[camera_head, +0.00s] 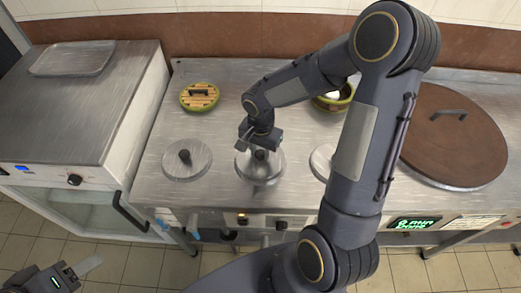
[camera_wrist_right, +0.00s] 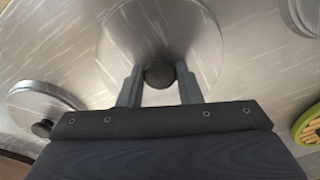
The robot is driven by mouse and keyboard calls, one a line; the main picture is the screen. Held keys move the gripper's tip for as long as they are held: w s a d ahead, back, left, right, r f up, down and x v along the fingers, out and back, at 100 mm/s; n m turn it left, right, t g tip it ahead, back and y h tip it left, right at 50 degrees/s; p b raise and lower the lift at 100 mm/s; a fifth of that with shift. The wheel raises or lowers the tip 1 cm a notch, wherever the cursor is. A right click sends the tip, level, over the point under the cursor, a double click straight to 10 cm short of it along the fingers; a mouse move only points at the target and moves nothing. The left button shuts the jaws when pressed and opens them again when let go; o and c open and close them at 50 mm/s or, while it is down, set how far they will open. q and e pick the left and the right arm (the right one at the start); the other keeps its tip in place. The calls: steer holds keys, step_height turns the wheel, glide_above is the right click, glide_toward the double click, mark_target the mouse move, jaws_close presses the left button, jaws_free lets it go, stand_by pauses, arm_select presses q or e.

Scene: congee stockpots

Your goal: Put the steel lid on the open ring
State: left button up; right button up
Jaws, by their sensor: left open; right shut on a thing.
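The steel lid (camera_head: 260,172) is a round brushed disc with a black knob, at the middle of the steel counter. My right gripper (camera_head: 262,146) is shut on its knob; the right wrist view shows the knob (camera_wrist_right: 159,75) between the two fingers, with the lid (camera_wrist_right: 160,40) around it. Whether the lid rests on the surface or hangs just above it, I cannot tell. My left gripper (camera_head: 88,268) is open and empty at the lower left, away from the counter.
Another knobbed steel disc (camera_head: 187,160) lies to the left. A third round disc (camera_head: 321,160) is partly behind my right arm. A green-rimmed slatted lid (camera_head: 199,97) and a green pot (camera_head: 333,101) stand at the back. A large brown lid (camera_head: 453,140) covers the right side.

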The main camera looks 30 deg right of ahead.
mark_target(261, 153)
steer(key=shift+f+b, duration=0.5)
steer(key=shift+f, duration=0.1)
steer(key=o, duration=0.7)
steer(key=shift+r, duration=0.1)
steer(key=shift+o, duration=0.2)
steer(key=shift+r, duration=0.1)
step_height(261, 153, up, 11)
steer(key=p, duration=0.7)
steer(key=shift+p, duration=0.35)
